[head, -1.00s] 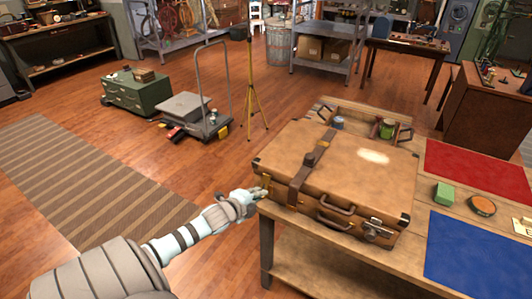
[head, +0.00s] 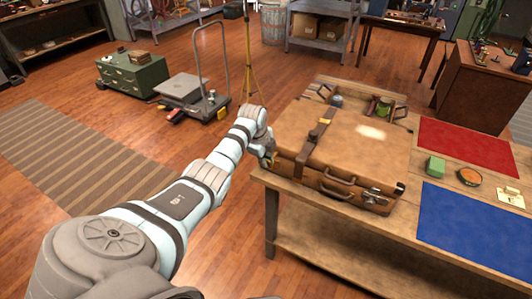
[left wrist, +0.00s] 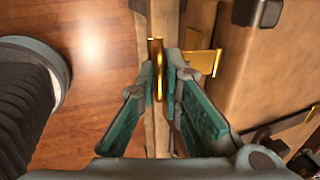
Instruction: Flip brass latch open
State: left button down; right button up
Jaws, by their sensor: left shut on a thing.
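A brown leather suitcase (head: 340,168) lies closed on the wooden workbench, with a dark strap and a handle on its front. My left gripper (head: 267,150) is at the suitcase's left end, mostly hidden by my own wrist. In the left wrist view the gripper's teal fingers (left wrist: 174,78) are closed together on a brass latch (left wrist: 157,68). The latch's upright brass piece stands at the fingertips, and its brass plate (left wrist: 203,62) reaches right onto the suitcase side. My right gripper is not in view.
A flat trolley (head: 185,88) and a green chest (head: 132,76) stand on the floor behind. Open floor lies left of the bench.

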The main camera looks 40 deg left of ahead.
pick_arm(q)
jog(key=shift+w+a+r+g, duration=0.1)
jog(key=shift+r+g, duration=0.15)
jog(key=shift+g, duration=0.05)
dwell(0.4)
jog(key=c, duration=1.7)
grip_release()
jog(key=shift+a+f, duration=0.1)
jog(key=v, duration=1.2)
jog(key=shift+w+a, duration=0.1)
jog(key=shift+w, duration=0.05)
